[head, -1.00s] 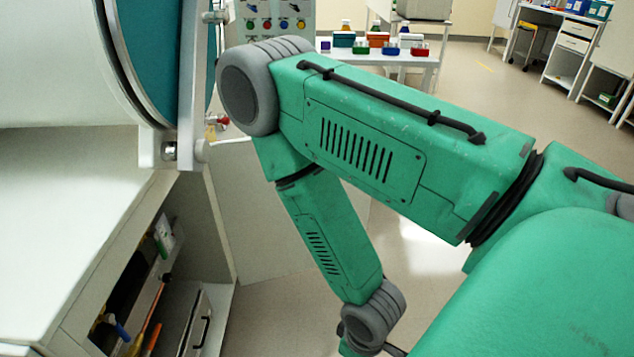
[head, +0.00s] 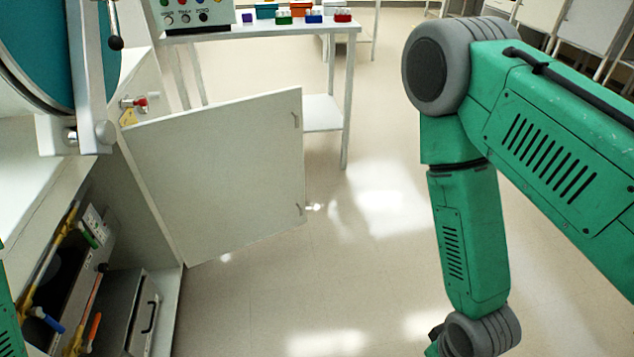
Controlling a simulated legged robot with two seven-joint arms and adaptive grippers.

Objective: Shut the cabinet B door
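A pale grey cabinet door (head: 225,175) stands wide open, swung out from the cabinet front at the left. No letter shows on it, so I cannot tell from the picture whether it is door B.
The open cabinet holds a drawer with a dark handle (head: 150,314), pipes and coloured-handled items. A white table (head: 345,95) with coloured boxes stands behind the door. The floor (head: 370,270) right of the door is clear.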

